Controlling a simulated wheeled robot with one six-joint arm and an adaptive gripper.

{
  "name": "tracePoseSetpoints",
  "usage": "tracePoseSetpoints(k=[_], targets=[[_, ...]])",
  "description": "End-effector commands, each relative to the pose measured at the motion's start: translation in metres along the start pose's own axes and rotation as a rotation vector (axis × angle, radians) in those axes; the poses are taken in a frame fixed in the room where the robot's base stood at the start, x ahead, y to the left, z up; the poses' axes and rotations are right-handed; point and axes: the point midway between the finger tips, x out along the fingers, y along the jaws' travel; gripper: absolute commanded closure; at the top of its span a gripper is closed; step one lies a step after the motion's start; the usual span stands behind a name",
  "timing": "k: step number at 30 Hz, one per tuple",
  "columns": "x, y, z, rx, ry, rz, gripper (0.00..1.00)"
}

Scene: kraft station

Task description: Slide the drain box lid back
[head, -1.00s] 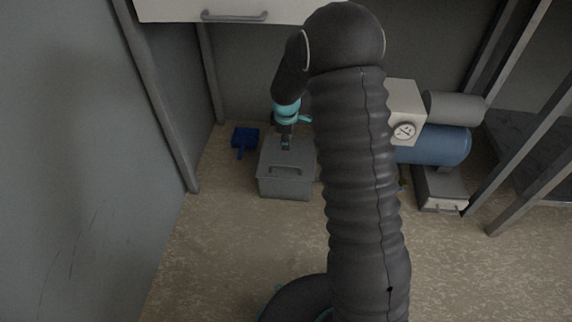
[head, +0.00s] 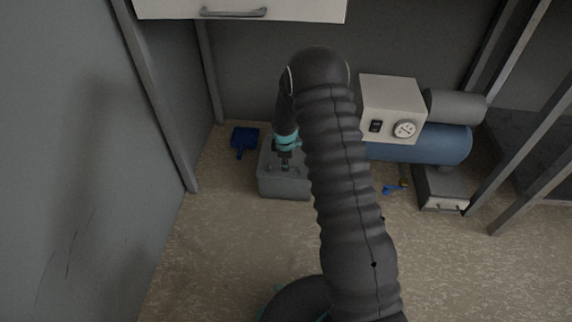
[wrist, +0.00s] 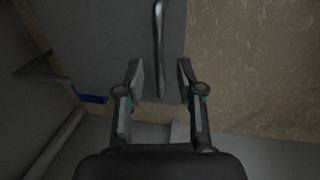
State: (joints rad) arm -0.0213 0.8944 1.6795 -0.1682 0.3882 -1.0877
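The drain box (head: 284,188) is a grey box on the floor below the hanging cabinet. Its grey lid (head: 268,158) carries a bar handle, now mostly hidden by my gripper in the head view. In the wrist view the metal handle (wrist: 160,30) runs lengthwise over the grey lid (wrist: 105,25) and reaches between my fingers. My gripper (wrist: 161,78) is open, with one finger on each side of the handle and visible gaps.
A blue dustpan-like object (head: 244,139) lies left of the box. A blue tank compressor (head: 440,143) with a white gauge box (head: 390,100) stands to the right. Floor in front is clear.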

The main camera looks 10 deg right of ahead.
Motion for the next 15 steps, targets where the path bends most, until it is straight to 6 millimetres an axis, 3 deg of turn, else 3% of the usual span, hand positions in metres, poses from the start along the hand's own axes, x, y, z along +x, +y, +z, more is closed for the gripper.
tracePoseSetpoints(k=[6, 15], targets=[[0.017, 0.001, 0.000, 0.000, 0.001, 0.002, 0.63], [0.019, 0.001, 0.000, 0.000, 0.001, 0.001, 0.63]])
